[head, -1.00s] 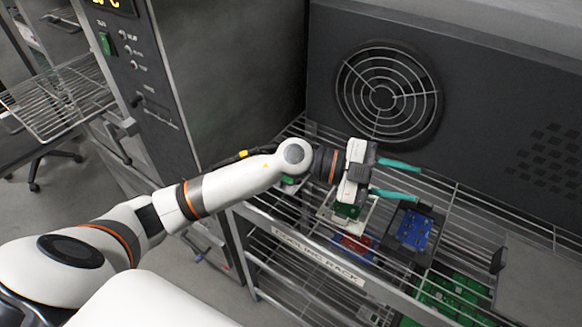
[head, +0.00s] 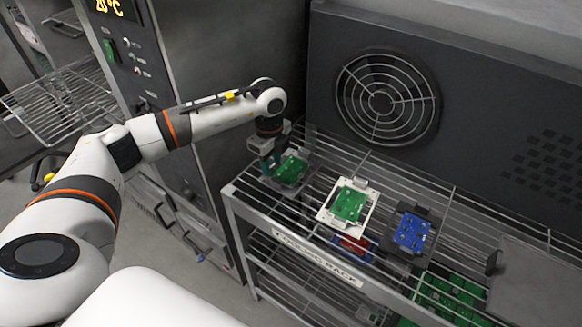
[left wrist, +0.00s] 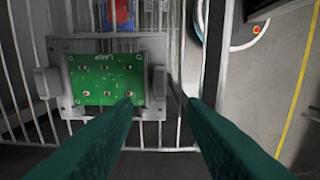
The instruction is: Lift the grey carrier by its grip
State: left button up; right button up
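The grey carrier (head: 302,157) lies on the top wire shelf of the cooling rack at its left end, with a green board (head: 293,172) on it. In the left wrist view the carrier (left wrist: 85,45) lies flat, with a raised grey block on each side of the board. My left gripper (head: 266,161) points down at the carrier's left side and hides part of it. Its teal fingers (left wrist: 161,101) are apart, with the carrier's right-hand block (left wrist: 159,82) seen between and beyond the tips. It holds nothing. My right gripper is in no view.
A white carrier (head: 328,216) with a green board and a dark carrier (head: 400,258) with a blue board lie further right on the rack. A red board (head: 354,246) shows below. The oven wall stands left of the rack, and a panel with a round fan grille behind it.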

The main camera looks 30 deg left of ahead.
aim_at(273, 179)
pick_arm(q)
notch_tip(273, 179, down, 6)
jog(key=p, duration=0.2)
jog(key=shift+r+p, duration=0.2)
jog(key=shift+p, duration=0.2)
jog(key=shift+f, duration=0.3)
grip_shut()
jog(key=shift+r, duration=0.1)
